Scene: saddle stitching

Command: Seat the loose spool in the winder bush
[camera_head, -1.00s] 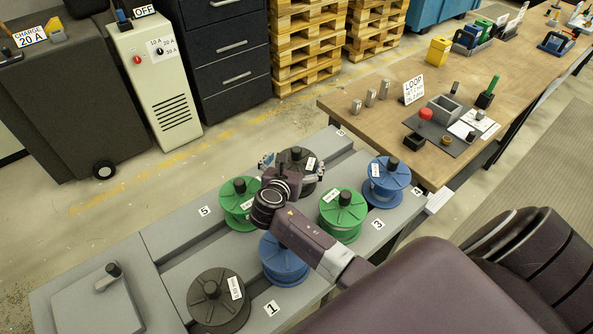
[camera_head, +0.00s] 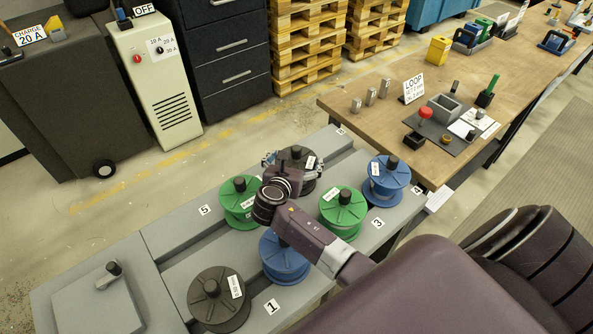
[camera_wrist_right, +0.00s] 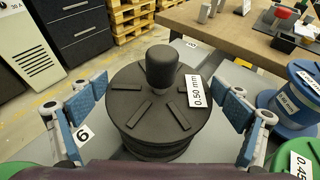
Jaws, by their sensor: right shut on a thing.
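My right gripper (camera_head: 292,168) is at the far end of the spool rack, around a black spool (camera_head: 297,155). In the right wrist view the black spool (camera_wrist_right: 157,112) is upright, with a dark knob on top and a "0.50 mm" label. The blue-padded fingers of the right gripper (camera_wrist_right: 162,112) are at its left and right sides, shut on it. Its underside is hidden, so I cannot tell whether it touches the rack. My left gripper is not in view. I cannot make out the winder bush for certain.
Green spools (camera_head: 239,203) (camera_head: 342,213), blue spools (camera_head: 284,262) (camera_head: 387,182) and another black spool (camera_head: 218,300) stand on the grey rack (camera_head: 180,235). A wooden bench (camera_head: 370,130) stands to the right, with a red knob (camera_head: 425,112) on a dark mat.

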